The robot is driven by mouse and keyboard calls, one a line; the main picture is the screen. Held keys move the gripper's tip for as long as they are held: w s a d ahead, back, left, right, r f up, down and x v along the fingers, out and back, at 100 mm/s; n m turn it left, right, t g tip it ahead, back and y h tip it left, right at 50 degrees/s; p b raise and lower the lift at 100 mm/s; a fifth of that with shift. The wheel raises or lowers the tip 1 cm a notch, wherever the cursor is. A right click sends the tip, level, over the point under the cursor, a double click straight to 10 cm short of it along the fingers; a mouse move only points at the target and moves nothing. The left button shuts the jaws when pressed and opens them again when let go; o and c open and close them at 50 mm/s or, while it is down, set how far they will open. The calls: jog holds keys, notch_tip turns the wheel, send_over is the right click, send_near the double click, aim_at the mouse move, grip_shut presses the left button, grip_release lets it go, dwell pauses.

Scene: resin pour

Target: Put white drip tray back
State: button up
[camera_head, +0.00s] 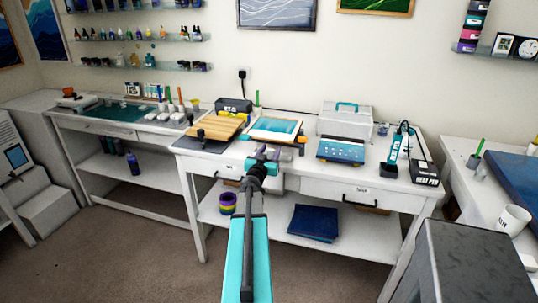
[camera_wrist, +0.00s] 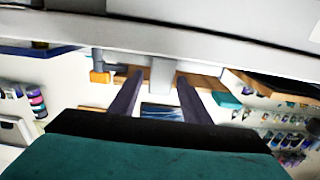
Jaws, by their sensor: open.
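I cannot single out the white drip tray with certainty. A shallow white-rimmed piece with a teal and white top (camera_head: 274,130) lies on the middle workbench, just beyond my gripper; I cannot tell whether it is the tray or a panel. My gripper (camera_head: 263,158) is at the bench's front edge, with its arm reaching forward from below. In the wrist view my gripper (camera_wrist: 156,82) shows two dark fingers spread apart, with nothing clearly held. A pale upright piece (camera_wrist: 161,76) shows between the fingers; I cannot tell what it is. The wrist picture appears upside down.
The middle bench (camera_head: 310,183) also bears a wooden board (camera_head: 215,128), a blue device (camera_head: 341,151), a clear-sided case (camera_head: 345,120) and a black box (camera_head: 425,173). A dark blue slab (camera_head: 313,223) lies on its lower shelf. Open floor shows in front of the benches.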

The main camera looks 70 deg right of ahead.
jog(key=shift+f+b, duration=0.2)
jog(key=shift+b, duration=0.55)
jog(key=s+a+p, duration=0.1)
jog(key=a+p, duration=0.6)
jog(key=a, duration=0.4)
jog(key=shift+a+r+p, duration=0.15)
jog(key=shift+r+p, duration=0.15)
jog(key=shift+r, duration=0.1)
jog(key=a+p, duration=0.1)
jog(key=p, duration=0.2)
jog(key=shift+a+p, duration=0.35)
jog(key=shift+p, duration=0.5)
jog(key=shift+a+p, duration=0.35)
jog(key=shift+p, duration=0.35)
jog(key=shift+f, duration=0.1)
